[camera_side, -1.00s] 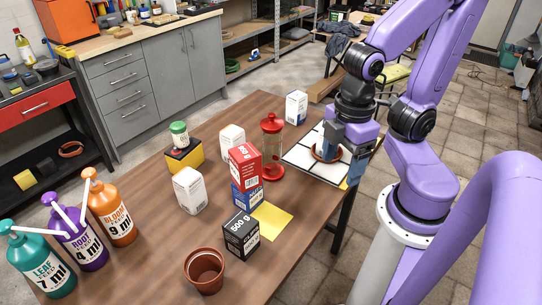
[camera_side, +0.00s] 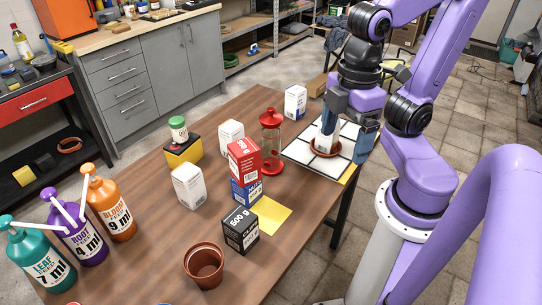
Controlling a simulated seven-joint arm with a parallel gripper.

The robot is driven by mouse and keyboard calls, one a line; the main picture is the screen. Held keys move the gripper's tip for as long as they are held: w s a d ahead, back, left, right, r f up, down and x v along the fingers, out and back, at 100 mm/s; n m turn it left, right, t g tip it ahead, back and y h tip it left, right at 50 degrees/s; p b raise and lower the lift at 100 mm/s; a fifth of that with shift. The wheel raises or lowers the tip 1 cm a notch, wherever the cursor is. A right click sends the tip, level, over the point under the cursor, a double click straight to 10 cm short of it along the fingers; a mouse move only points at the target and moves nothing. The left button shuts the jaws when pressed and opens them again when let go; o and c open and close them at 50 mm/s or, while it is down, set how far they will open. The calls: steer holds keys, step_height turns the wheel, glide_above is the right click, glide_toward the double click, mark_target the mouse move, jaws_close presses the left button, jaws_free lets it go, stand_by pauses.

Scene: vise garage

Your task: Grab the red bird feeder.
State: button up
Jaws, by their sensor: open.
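The red bird feeder (camera_side: 270,122) stands upright on the wooden table, behind and to the right of the stacked red and blue boxes. It has a red top, a clear tube and a red base. My gripper (camera_side: 347,130) is to the right of the feeder and apart from it, above the white tiled panel. Its two fingers are spread wide, with nothing clearly held between them. A small white box (camera_side: 325,141) stands in the terracotta saucer (camera_side: 331,154) below, partly hidden by the left finger.
The red box (camera_side: 244,160) on a blue box (camera_side: 246,190) stands close in front of the feeder. White boxes (camera_side: 231,137) (camera_side: 295,100) stand to its left and behind right. A black box (camera_side: 240,229) and terracotta pot (camera_side: 203,262) are nearer. A yellow sheet (camera_side: 269,215) lies flat.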

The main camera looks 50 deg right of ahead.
mark_target(274, 133)
steer(key=a+f+m+y, duration=0.25)
steer(key=a+y, duration=0.35)
steer(key=a, duration=0.7)
steer(key=w+a+f+m+t+y, duration=0.1)
steer(key=w+a+m+t, duration=0.3)
steer(key=w+m+t, duration=0.25)
steer(key=w+d+f+m+t+h, duration=0.2)
steer(key=w+d+m+t+h, duration=0.5)
steer(key=d, duration=0.4)
steer(key=s+d+r+m+t+h, duration=0.1)
steer(key=d+r+h, duration=0.2)
steer(key=d+h, duration=0.2)
steer(key=d+r+m+t+h, duration=0.1)
steer(key=d+r+m+h, duration=0.15)
steer(key=d+h, duration=0.25)
step_height(274, 133, down, 17)
steer(key=shift+n, duration=0.25)
steer(key=x, duration=1.2)
steer(key=shift+s+d+r, duration=0.1)
steer(key=shift+d, duration=0.05)
steer(key=shift+r+x, duration=0.25)
steer(key=shift+x, duration=1.15)
steer(key=shift+r+x, duration=0.2)
steer(key=shift+x, duration=1.15)
steer(key=shift+s+d, duration=0.1)
steer(key=shift+d, duration=0.05)
